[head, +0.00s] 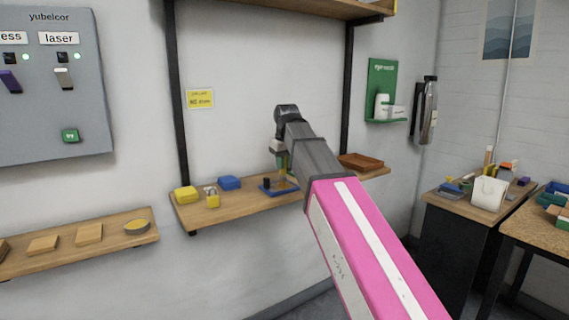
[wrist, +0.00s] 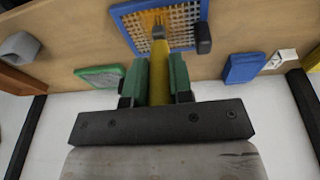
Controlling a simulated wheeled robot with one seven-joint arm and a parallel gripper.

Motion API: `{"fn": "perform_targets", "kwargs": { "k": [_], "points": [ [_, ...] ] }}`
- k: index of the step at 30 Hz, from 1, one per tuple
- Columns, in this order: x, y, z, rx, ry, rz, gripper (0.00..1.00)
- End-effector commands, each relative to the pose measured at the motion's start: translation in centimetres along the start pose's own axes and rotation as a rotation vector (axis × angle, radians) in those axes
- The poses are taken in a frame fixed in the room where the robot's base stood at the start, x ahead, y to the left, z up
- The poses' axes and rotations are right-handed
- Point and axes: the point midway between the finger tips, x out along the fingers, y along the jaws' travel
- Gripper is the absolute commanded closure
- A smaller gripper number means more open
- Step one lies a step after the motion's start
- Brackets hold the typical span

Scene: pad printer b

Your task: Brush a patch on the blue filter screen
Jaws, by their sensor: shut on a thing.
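The blue-framed filter screen (wrist: 124,22) lies on the wall shelf, with a pale mesh and an orange patch (wrist: 150,17) on it. In the head view the screen (head: 268,192) shows beneath my gripper (head: 283,162). My gripper (wrist: 159,84), with green fingers, is shut on the yellow handle of a brush (wrist: 159,72). The brush's grey head (wrist: 166,33) is over the screen's middle, beside the orange patch. I cannot tell whether the bristles touch the mesh. A small black piece (wrist: 203,38) stands at the screen's edge.
A green-framed screen (wrist: 102,76) and a grey object (wrist: 20,45) lie on one side. A blue block (head: 229,183), yellow blocks (head: 186,194) and a brown tray (head: 360,161) share the shelf. A dark upright (head: 348,90) stands behind my arm.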

Motion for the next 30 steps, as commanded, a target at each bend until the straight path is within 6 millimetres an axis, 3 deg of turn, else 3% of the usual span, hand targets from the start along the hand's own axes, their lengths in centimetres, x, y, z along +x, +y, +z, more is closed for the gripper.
{"fn": "perform_targets", "kwargs": {
  "k": [7,8,9,10,15,16,18,23,24,26,30],
  "points": [
    [0.10,-0.07,0.13,0.000,-0.003,0.002,1.00],
    [0.10,-0.07,0.13,0.001,-0.003,0.002,0.86],
    [0.10,-0.06,0.13,0.001,-0.003,0.002,0.99],
    [0.10,-0.06,0.13,0.001,-0.003,0.002,1.00],
    [0.11,-0.12,0.01,0.000,-0.003,0.001,1.00],
    [0.11,-0.12,0.02,0.000,-0.003,0.001,0.86],
    [0.12,-0.12,0.03,0.000,-0.003,0.001,1.00],
    [0.12,-0.07,-0.08,0.000,-0.002,0.001,1.00],
    [0.13,-0.06,-0.09,0.000,-0.002,0.001,0.86],
    [0.13,-0.07,-0.08,0.000,-0.002,0.001,1.00],
    [0.12,-0.07,-0.13,0.000,-0.001,0.001,1.00]
  ]
}}
